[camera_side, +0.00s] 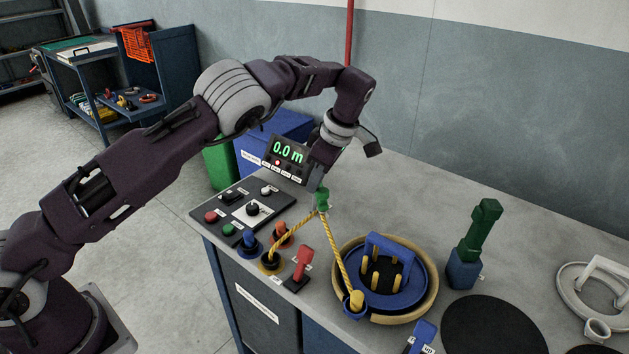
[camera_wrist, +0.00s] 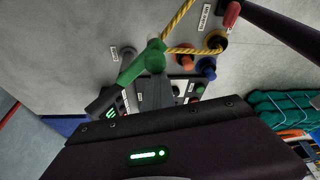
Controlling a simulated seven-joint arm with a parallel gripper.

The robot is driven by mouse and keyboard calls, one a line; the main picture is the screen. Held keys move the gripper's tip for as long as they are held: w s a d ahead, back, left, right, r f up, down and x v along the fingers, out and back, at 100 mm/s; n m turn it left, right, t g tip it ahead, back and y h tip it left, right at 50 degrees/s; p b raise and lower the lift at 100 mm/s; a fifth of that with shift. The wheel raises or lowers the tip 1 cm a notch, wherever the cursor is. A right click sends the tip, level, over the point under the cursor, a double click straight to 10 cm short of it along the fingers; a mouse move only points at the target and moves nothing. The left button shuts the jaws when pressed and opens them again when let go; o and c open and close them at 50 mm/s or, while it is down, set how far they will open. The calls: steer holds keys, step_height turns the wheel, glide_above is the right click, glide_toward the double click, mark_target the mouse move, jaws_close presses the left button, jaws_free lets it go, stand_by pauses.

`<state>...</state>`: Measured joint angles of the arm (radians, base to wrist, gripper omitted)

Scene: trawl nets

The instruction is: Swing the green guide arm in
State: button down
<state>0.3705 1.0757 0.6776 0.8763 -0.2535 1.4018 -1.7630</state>
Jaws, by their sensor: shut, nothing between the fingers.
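The green guide arm (camera_side: 322,199) stands above the bench just under my gripper, and the yellow rope (camera_side: 339,255) runs up to it and down again on both sides. In the wrist view the green guide arm (camera_wrist: 141,64) lies slanted, its rounded end at the rope (camera_wrist: 178,18). My gripper (camera_side: 317,186) points down, shut and empty, right at the guide arm. Its grey fingers (camera_wrist: 155,72) overlap the arm's edge in the wrist view. I cannot tell whether they touch it. The guide arm's lower mount is hidden.
A display reading 0.0 m (camera_side: 287,152) and a button panel (camera_side: 243,211) stand left. A red lever (camera_side: 303,266) is close by. A blue reel (camera_side: 410,287) in a tan ring sits right, beside a dark green handle (camera_side: 481,228). The bench behind is clear.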

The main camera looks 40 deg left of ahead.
steer(key=shift+d, duration=0.15)
step_height(320, 180, up, 10)
steer(key=shift+s+a, duration=0.15)
steer(key=shift+a, duration=0.3)
steer(key=shift+f, duration=0.1)
steer(key=s+a+r+m+t+h, duration=0.35)
steer(key=s+r+m, duration=0.45)
steer(key=s+r, duration=0.6)
steer(key=s+d+f+m+t, duration=0.1)
steer(key=s+d+f+m, duration=0.1)
steer(key=s+m, duration=0.4)
steer(key=s+d+f+m+t, duration=0.2)
steer(key=s+f+m, duration=0.3)
steer(key=s, duration=1.1)
steer(key=shift+s+d+m, duration=0.25)
steer(key=shift+d+m, duration=0.05)
steer(key=shift+m, duration=0.7)
